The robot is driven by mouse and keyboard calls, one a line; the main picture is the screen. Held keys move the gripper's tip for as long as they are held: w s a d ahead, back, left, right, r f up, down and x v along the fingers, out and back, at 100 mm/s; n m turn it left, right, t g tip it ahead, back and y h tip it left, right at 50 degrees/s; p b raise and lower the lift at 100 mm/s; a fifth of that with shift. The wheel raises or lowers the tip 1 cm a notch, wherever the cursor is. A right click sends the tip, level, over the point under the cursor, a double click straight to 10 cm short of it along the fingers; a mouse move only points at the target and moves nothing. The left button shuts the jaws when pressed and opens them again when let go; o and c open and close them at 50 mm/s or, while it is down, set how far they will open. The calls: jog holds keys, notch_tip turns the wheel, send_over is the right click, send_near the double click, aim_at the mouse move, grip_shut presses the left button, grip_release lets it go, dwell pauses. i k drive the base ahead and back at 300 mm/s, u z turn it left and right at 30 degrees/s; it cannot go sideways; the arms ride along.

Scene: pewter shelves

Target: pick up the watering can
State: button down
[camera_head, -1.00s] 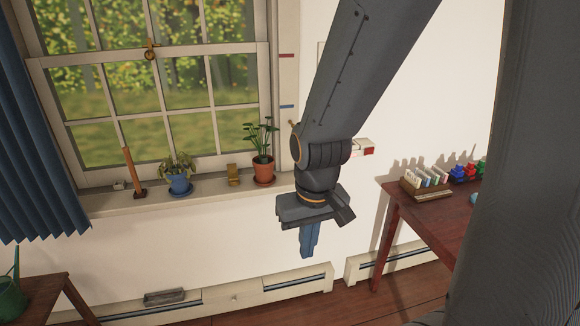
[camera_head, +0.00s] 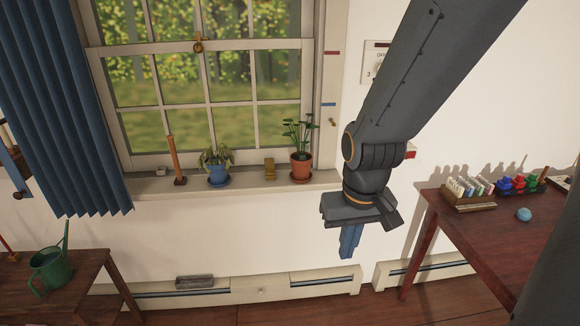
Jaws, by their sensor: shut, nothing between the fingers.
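The green watering can (camera_head: 52,271) stands on a dark wooden table (camera_head: 88,262) at the lower left of the head view. Its thin spout points up and to the right. My gripper (camera_head: 347,252) hangs from my arm in front of the wall, right of the middle, with its blue fingers pointing down. It is shut and empty. It is far to the right of the watering can, with open floor and wall between them.
The windowsill (camera_head: 240,185) holds a blue pot (camera_head: 218,175), a terracotta pot (camera_head: 301,167) and a candlestick (camera_head: 177,160). A baseboard heater (camera_head: 240,289) runs below. A red-brown table (camera_head: 466,232) with small items and a blue ball (camera_head: 523,214) stands at the right.

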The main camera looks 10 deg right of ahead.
aim_at(51, 265)
jog(key=u, duration=1.75)
jog(key=k, duration=0.6)
jog(key=z, duration=0.55)
jog(key=i, duration=1.85)
jog(key=u, duration=0.55)
